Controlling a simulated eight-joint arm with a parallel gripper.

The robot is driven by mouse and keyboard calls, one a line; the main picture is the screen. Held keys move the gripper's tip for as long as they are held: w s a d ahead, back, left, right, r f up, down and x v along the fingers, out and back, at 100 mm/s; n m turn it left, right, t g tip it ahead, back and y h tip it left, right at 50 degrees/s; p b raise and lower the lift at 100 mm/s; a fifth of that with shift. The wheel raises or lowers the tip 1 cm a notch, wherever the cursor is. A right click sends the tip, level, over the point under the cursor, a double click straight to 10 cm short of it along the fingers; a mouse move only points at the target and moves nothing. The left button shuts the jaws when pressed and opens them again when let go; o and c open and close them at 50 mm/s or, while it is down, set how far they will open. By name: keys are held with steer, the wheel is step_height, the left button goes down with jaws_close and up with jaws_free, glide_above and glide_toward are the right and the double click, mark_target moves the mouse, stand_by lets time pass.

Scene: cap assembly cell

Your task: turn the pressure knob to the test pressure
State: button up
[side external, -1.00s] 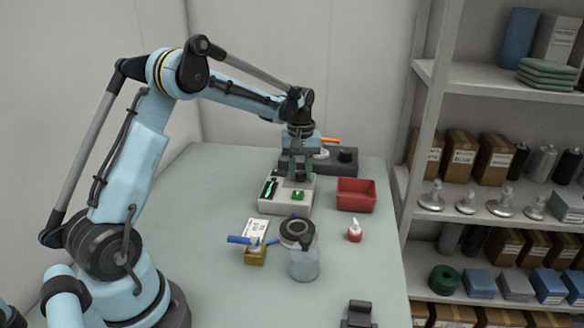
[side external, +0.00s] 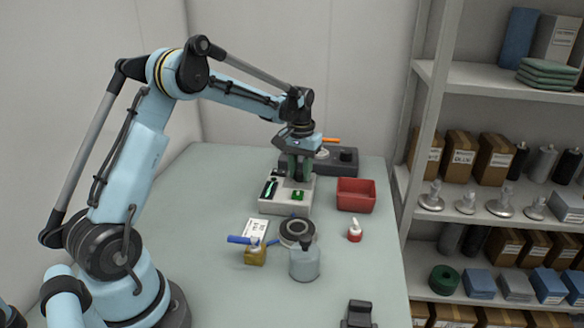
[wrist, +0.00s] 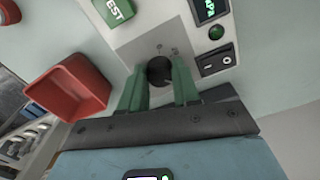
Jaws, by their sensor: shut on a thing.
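The pressure knob (wrist: 160,70) is a round black knob on the light grey test box (side external: 272,207). In the wrist view it sits between the two green fingers of my gripper (wrist: 163,88), and the fingers are shut on it. In the side view my gripper (side external: 299,172) is over the back of the box and its fingers largely hide the knob. The box face has a green TEST button (wrist: 113,11), a lit display (wrist: 208,8), a round green lamp (wrist: 216,32) and a black rocker switch (wrist: 216,61). The display reading is cut off.
A red bin (side external: 356,195) stands right of the box. A dark grey unit (side external: 345,160) is behind it. A bottle (side external: 304,263), a dark ring-shaped item (side external: 297,230), a yellow block (side external: 255,255) and a small red-and-white bottle (side external: 355,231) are in front. The left tabletop is clear.

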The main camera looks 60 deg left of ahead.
mark_target(300, 173)
steer(key=shift+m, duration=1.5)
steer(key=o, duration=1.1)
steer(key=shift+c, duration=0.2)
steer(key=shift+r, duration=0.1)
step_height(300, 173, up, 12)
